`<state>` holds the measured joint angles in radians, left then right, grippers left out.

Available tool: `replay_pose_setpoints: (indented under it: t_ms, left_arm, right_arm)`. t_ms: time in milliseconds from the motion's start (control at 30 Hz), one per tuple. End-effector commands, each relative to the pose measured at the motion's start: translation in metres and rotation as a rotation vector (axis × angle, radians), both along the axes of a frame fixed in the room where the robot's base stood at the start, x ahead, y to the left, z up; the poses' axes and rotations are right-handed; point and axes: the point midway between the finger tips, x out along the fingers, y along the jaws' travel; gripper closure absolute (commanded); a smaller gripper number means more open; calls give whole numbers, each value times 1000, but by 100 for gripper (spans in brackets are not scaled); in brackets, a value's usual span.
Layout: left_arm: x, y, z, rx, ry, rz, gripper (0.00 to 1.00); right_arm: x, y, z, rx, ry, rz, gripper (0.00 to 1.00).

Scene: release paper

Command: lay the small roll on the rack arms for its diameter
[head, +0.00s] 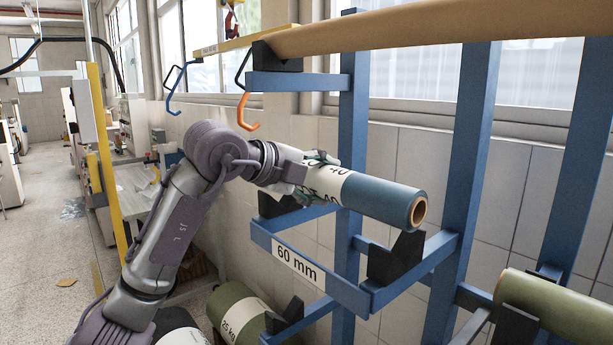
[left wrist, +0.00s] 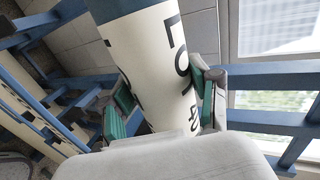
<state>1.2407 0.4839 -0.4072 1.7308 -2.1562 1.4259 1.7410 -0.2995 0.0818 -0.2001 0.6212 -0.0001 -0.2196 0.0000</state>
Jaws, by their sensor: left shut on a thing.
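The small roll (head: 378,196) is blue with a white label band marked LOT 40 and an open brown core at its right end. My left gripper (head: 318,178) is shut on its labelled part. In the left wrist view, the green-padded fingers (left wrist: 165,108) lie on both sides of the roll (left wrist: 150,55). The roll is level, over the blue rack arms with the 60 mm sign (head: 297,263). Black V-shaped cradles (head: 396,260) sit on these arms, below the roll; contact cannot be told. My right gripper is not in view.
A long brown roll (head: 400,30) lies on the upper rack arms. A green roll (head: 560,312) is at the lower right, and another marked 25 kg (head: 240,318) is lower left. Blue uprights (head: 468,150) stand behind the arms. An orange-tipped hook (head: 247,112) hangs above my gripper.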

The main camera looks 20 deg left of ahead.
Motion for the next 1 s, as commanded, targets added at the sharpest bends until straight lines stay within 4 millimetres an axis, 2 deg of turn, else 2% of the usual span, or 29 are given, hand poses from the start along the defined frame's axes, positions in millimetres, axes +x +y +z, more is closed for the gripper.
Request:
replay_pose_setpoints:
  t_ms: [100,200,500,1000]
  left_arm:
    - [11,-9,4,-2,-2,-1,100]
    - [10,-7,-18,0,-4,0,100]
    - [10,-7,-42,-1,-5,0,100]
    - [10,-7,-47,-1,-5,0,100]
  right_arm:
    - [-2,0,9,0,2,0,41]
    - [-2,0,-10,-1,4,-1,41]
    - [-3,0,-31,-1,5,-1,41]
    - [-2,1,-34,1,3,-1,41]
